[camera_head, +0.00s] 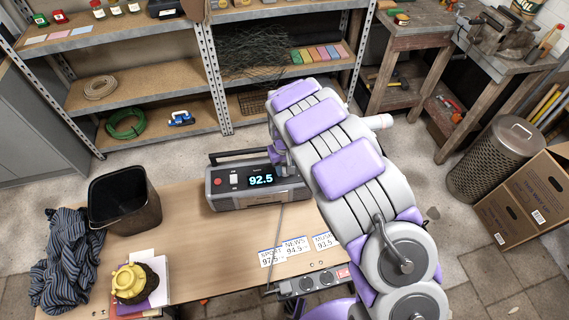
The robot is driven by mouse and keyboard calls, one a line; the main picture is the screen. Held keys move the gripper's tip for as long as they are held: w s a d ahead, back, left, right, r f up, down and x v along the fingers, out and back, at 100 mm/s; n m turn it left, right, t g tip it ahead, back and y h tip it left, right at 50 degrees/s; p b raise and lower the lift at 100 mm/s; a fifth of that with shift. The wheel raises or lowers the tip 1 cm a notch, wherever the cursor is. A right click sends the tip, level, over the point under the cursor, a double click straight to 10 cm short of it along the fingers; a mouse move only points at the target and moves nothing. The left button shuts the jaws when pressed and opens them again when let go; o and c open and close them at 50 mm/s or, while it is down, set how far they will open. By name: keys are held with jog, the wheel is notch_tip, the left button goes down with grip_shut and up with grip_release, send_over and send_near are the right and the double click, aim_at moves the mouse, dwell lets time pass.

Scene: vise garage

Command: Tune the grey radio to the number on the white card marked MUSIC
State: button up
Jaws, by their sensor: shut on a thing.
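The grey radio (225,197) stands upright at the back of the wooden table, with its handle raised. Its lit display (261,177) reads 92.5. A red button and a white switch are to the left of the display. The white MUSIC card (323,243) lies in front of the radio, partly covered by my arm; its number looks like 93.5. My gripper (280,158) is at the right end of the radio's front, shut on what seems to be the tuning knob. The knob itself is hidden behind my gripper and arm.
The SPORT card (271,257) and NEWS card (296,246) lie left of the MUSIC card. A power strip (310,282) is at the table's front edge. A dark bin (125,205), striped cloth (65,262) and yellow teapot-like object (130,281) fill the left side.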

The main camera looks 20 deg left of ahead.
aim_at(284, 169)
jog(key=shift+m+p, duration=0.85)
jog(key=shift+m, duration=0.65)
jog(key=o, duration=1)
jog(key=shift+o, duration=0.2)
jog(key=shift+r, duration=0.1)
notch_tip(284, 169, up, 17)
jog(key=p, duration=0.2)
jog(key=shift+p, duration=0.4)
jog(key=shift+a, duration=0.1)
